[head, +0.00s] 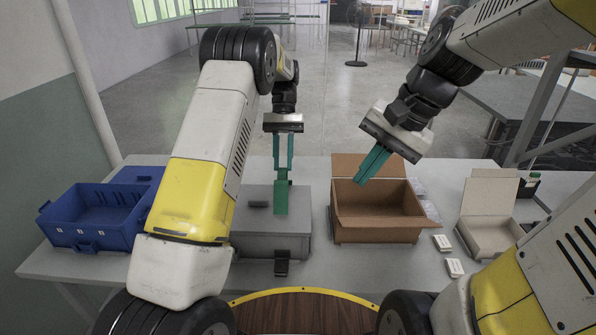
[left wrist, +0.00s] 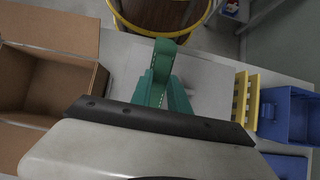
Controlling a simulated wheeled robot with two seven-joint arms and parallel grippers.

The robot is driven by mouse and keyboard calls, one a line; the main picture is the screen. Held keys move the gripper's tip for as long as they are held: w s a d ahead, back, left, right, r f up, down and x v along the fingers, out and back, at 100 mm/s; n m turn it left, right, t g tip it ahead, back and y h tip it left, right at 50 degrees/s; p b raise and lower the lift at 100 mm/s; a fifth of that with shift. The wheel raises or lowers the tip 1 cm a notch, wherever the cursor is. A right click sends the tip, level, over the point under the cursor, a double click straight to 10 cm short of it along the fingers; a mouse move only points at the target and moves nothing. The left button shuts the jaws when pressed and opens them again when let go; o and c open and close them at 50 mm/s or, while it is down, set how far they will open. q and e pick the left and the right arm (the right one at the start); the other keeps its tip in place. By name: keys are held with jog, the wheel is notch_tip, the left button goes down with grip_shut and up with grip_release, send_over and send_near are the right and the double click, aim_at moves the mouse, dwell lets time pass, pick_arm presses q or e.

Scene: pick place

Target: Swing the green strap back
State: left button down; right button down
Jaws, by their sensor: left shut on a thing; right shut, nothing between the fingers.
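The green strap (head: 281,198) hangs below my left gripper (head: 283,168), over the top of a grey case (head: 300,247). My left gripper is shut on its upper part. In the left wrist view the strap (left wrist: 164,55) shows as a rounded green band between the green fingers (left wrist: 168,90). I cannot tell whether its lower end touches the case lid. My right gripper (head: 362,176) is shut and empty, tilted above an open brown cardboard box (head: 375,224).
A blue crate (head: 90,218) stands at the left of the table (head: 65,265). A beige open box (head: 488,215) and two small white blocks (head: 454,267) are at the right. The cardboard box stands close beside the case.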

jog(key=w+a+f+m+g+y, duration=0.3)
jog(key=w+f+m+g+y, duration=0.15)
jog(key=w+f+m, duration=0.35)
jog(key=m+y, duration=0.6)
jog(key=m, duration=0.4)
send_near(284, 189)
jog(key=d+f, duration=0.3)
jog(key=f, duration=0.1)
jog(key=x, duration=1)
jog(key=shift+w, duration=0.35)
jog(key=shift+w+d+r, duration=0.1)
jog(key=shift+w+r, duration=0.7)
jog(key=shift+r, duration=0.25)
jog(key=shift+w+r, duration=0.4)
jog(key=shift+r, duration=0.1)
